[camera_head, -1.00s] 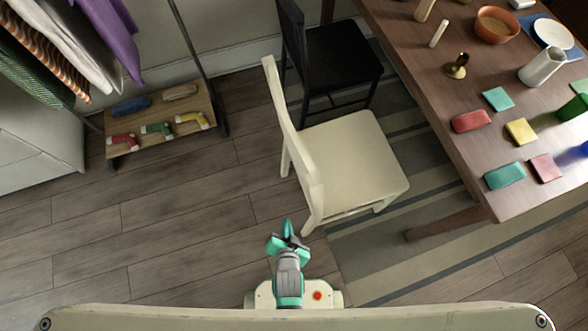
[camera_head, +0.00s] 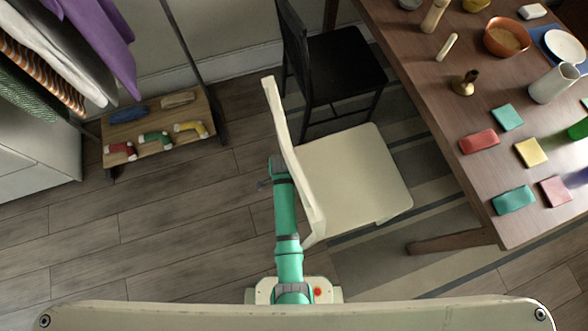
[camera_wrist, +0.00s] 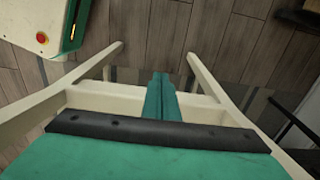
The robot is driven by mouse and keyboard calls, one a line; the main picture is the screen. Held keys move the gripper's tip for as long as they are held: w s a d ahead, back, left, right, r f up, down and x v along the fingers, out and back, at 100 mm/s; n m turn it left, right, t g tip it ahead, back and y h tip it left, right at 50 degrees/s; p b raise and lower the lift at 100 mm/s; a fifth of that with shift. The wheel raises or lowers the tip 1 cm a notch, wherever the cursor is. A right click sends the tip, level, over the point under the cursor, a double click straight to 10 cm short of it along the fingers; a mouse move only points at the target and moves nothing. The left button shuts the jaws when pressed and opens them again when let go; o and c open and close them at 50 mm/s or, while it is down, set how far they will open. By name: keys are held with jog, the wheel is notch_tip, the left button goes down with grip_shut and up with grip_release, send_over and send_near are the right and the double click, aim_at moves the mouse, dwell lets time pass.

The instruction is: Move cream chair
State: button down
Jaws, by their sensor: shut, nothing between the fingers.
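The cream chair (camera_head: 355,172) stands upright partly on a striped rug, its tall back on the left and its seat to the right. My green arm reaches up the picture along the left side of the chair's back. In the head view the fingertips are not clearly seen. In the wrist view my gripper (camera_wrist: 160,82) is shut and empty, its green fingers in front of the chair's pale frame (camera_wrist: 95,97). Cream bars run on both sides of the fingers. I cannot tell whether the fingers touch the frame.
A black chair (camera_head: 340,65) stands close behind the cream chair. A wooden table (camera_head: 462,215) with blocks and dishes is on the right. A shoe rack (camera_head: 160,150) and hanging clothes (camera_head: 85,45) are at the left. Bare floor (camera_head: 150,235) lies at the lower left.

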jog(key=w+d+f, duration=0.1)
jog(key=d+f, duration=0.3)
jog(key=f, duration=0.5)
jog(key=shift+w+f, duration=0.15)
jog(key=shift+f, duration=0.25)
jog(key=shift+a, duration=0.1)
